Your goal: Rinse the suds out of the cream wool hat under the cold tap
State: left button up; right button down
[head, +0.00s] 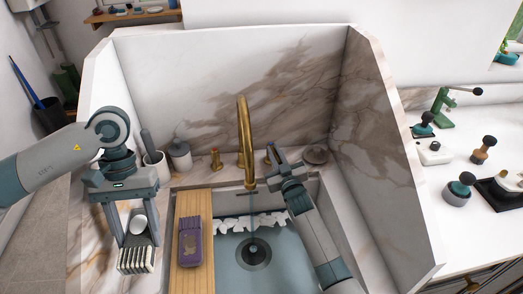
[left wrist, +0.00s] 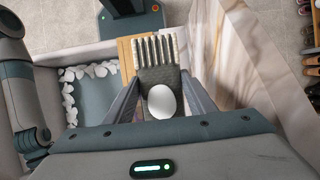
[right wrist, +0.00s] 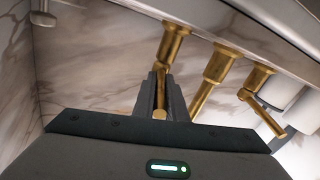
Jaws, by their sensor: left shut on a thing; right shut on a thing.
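My right gripper (head: 270,150) is shut on a brass tap handle (right wrist: 160,82), right of the brass spout (head: 243,120). A thin bluish stream (head: 253,212) seems to fall from the spout.
A wooden board (head: 189,275) lies across the sink's left side with a purple block (head: 191,242) on it. A second brass handle (head: 215,160) and grey pots (head: 180,155) stand behind at left. Marble walls enclose the back and right.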

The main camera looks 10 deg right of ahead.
pick_arm(q)
jog(key=shift+r+p, duration=0.3)
jog(key=shift+r, duration=0.2)
pick_arm(e)
jog(key=shift+w+d+r+n+y, duration=0.1)
jog(key=shift+d+r+n+y, duration=0.1)
jog(key=shift+n+y, duration=0.25)
jog(key=shift+w+d+r+n+y, duration=0.15)
jog(key=shift+n+y, duration=0.1)
jog(key=shift+y, duration=0.4)
jog(key=shift+s, duration=0.1)
jog(key=shift+f, duration=0.1)
jog(key=c, duration=1.8)
grip_release()
pick_arm(q)
jog(key=shift+a, duration=0.1)
pick_arm(e)
jog(key=shift+f, duration=0.15)
jog(key=shift+s, duration=0.1)
